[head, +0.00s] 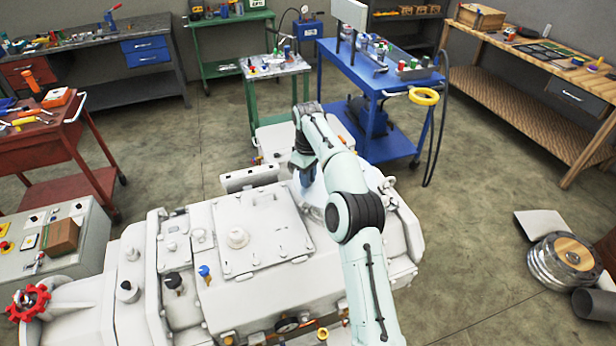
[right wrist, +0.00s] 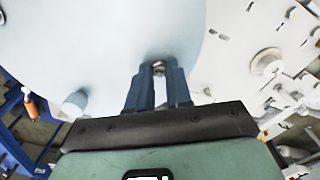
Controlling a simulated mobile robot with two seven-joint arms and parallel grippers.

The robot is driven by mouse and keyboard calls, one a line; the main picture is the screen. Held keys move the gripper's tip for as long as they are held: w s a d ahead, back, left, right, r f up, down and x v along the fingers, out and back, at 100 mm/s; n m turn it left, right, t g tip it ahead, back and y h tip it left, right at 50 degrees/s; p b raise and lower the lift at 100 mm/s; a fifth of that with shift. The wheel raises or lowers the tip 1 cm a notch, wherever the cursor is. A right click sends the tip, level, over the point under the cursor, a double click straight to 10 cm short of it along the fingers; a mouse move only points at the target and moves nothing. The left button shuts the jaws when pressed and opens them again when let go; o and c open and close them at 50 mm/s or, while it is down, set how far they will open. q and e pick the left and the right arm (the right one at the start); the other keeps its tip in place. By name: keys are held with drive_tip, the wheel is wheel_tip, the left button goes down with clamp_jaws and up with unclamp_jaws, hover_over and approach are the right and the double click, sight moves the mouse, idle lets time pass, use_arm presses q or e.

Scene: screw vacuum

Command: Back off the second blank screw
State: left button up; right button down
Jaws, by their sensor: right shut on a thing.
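A small metal screw head (right wrist: 159,68) shows in the right wrist view between the blue fingertips of my right gripper (right wrist: 158,80). The gripper is shut on it. Behind it is a smooth pale round cover on the white vacuum machine. In the head view my right arm reaches over the white machine (head: 275,235), and my right gripper (head: 306,174) points down at its far right part. The screw is hidden there by the gripper and arm. Whether it is the second blank screw I cannot tell. My left gripper is not in view.
A blue cart (head: 350,75) with small parts and a yellow ring stands behind the machine. A green table (head: 272,70) is beside it. A red cart (head: 75,150) is at the left, and a wooden bench (head: 520,95) at the right. The floor at right is partly clear.

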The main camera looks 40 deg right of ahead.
drive_tip(key=shift+f+n, duration=0.1)
drive_tip(key=shift+n, duration=0.5)
drive_tip(key=c, duration=1)
unclamp_jaws()
